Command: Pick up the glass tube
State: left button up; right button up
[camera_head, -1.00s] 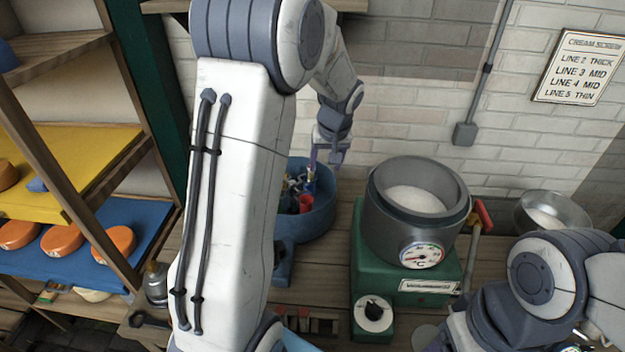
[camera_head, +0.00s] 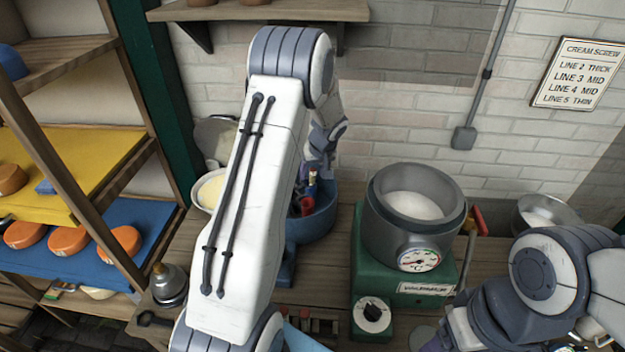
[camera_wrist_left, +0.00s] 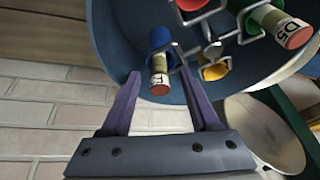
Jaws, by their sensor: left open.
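My left gripper (camera_head: 318,162) is open at the blue round bowl (camera_head: 322,230) of a small machine. In the left wrist view its two fingers (camera_wrist_left: 160,82) stand either side of a glass tube (camera_wrist_left: 159,74) with a red end and a small label. That tube sits in a blue holder inside the bowl. A second tube (camera_wrist_left: 282,25), marked D5, sits further right, near the rim. In the head view a tube with a red top (camera_head: 312,177) shows just under the gripper. I cannot tell whether the fingers touch it. My right gripper is out of view.
Red (camera_wrist_left: 190,5) and yellow (camera_wrist_left: 213,70) holders and wire loops crowd the bowl. A grey pot (camera_head: 412,240) with a dial stands on a green base to the right. A shelf (camera_head: 265,11) hangs above, and a rack with orange rounds stands left.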

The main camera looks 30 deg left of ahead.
pick_arm(q)
jog(key=shift+w+a+f, duration=0.1)
jog(key=shift+a+f, duration=0.05)
jog(key=shift+f, duration=0.2)
grip_shut()
notch_tip(320, 180, up, 10)
jog(key=shift+r+b, duration=0.1)
jog(key=shift+b, duration=0.75)
